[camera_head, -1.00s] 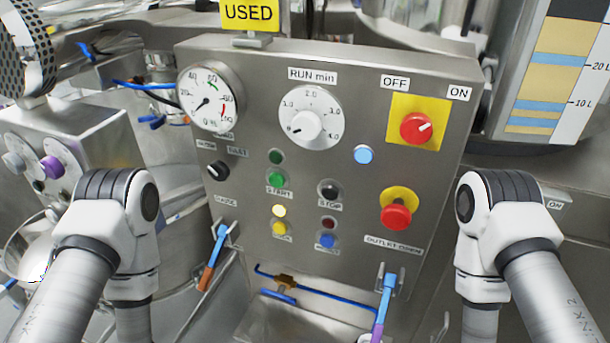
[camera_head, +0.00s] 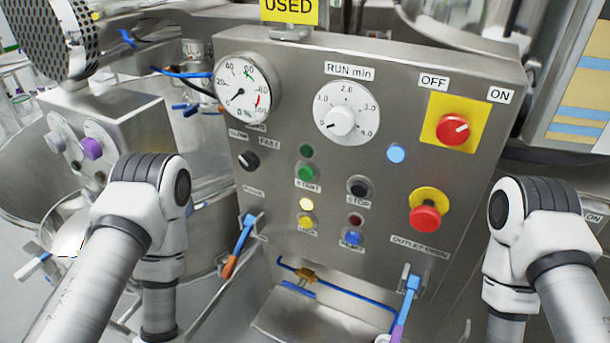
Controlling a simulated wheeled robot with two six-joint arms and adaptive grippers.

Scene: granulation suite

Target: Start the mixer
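The steel control panel (camera_head: 290,130) faces me in the head view. The green START button (camera_head: 307,172) sits at its middle left, below an unlit dark green lamp (camera_head: 306,151). The black STOP button (camera_head: 358,187) is to its right. The red rotary OFF/ON switch (camera_head: 452,129) on a yellow plate points up and right, toward ON. The RUN min dial (camera_head: 341,121) points to the lower left. The red mushroom button (camera_head: 425,216) is at the lower right. My arms flank the panel on the left and right; both grippers are out of view.
A yellow lamp (camera_head: 306,204) and a light-blue lamp (camera_head: 397,153) look lit. A round gauge (camera_head: 243,88) is at the panel's upper left. Blue-handled valves (camera_head: 244,236) stick out below the panel. A steel box with a purple knob (camera_head: 91,148) stands left. The panel face is unobstructed.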

